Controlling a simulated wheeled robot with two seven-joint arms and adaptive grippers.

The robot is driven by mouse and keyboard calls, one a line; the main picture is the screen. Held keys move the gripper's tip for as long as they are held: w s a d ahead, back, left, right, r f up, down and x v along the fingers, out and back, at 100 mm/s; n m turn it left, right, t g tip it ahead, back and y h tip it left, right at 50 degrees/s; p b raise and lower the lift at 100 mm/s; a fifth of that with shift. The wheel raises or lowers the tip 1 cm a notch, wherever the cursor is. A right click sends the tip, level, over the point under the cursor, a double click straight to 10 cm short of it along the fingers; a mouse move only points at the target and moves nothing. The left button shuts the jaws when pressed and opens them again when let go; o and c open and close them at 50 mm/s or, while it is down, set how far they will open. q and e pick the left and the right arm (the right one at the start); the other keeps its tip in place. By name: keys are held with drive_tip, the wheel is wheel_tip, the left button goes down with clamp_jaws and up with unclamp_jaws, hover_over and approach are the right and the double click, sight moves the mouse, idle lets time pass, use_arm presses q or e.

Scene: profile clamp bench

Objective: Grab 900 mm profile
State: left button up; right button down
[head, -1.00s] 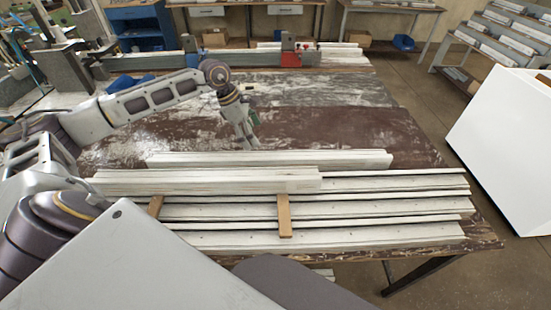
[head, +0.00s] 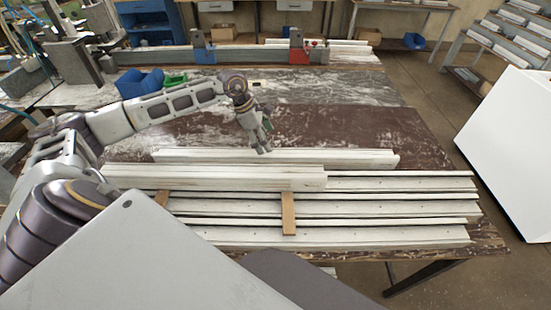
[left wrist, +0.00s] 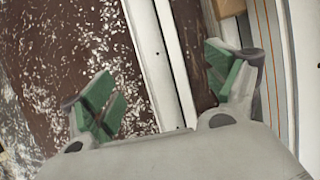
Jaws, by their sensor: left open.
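Several pale, white-streaked profiles lie side by side near the front of the bench. The rearmost, a shorter profile (head: 350,159), lies apart from the stack. In front of it another short profile (head: 225,178) lies on top of longer profiles (head: 390,208). No length marking is readable, so I cannot tell which is 900 mm. My left gripper (head: 262,151) is open and points down at the rearmost profile's back edge. In the left wrist view its green-padded fingers (left wrist: 165,95) are spread, with a white profile (left wrist: 152,60) running between them, not gripped. My right gripper is not in view.
Wooden spacer strips (head: 288,212) cross the front stack. The brown tabletop (head: 345,125) behind the profiles is clear. A clamp rail with a red block (head: 299,56) spans the back, with a blue bin (head: 140,82) at left. A white box (head: 515,150) stands right of the bench.

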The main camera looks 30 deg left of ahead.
sight(276, 155)
use_arm(q)
drive_tip(key=x, duration=0.3)
drive_tip(key=shift+f, duration=0.1)
drive_tip(key=shift+w+d+f, duration=0.1)
drive_tip(key=shift+d+f, duration=0.05)
drive_tip(key=shift+f, duration=0.3)
drive_tip(key=shift+p+x, duration=0.55)
drive_tip(key=shift+x, duration=1.6)
drive_tip(key=shift+w+d+f, duration=0.15)
drive_tip(key=shift+w+f, duration=0.05)
drive_tip(key=shift+f, duration=0.2)
drive_tip(key=c, duration=2)
drive_tip(key=shift+w+r, duration=0.1)
clamp_jaws()
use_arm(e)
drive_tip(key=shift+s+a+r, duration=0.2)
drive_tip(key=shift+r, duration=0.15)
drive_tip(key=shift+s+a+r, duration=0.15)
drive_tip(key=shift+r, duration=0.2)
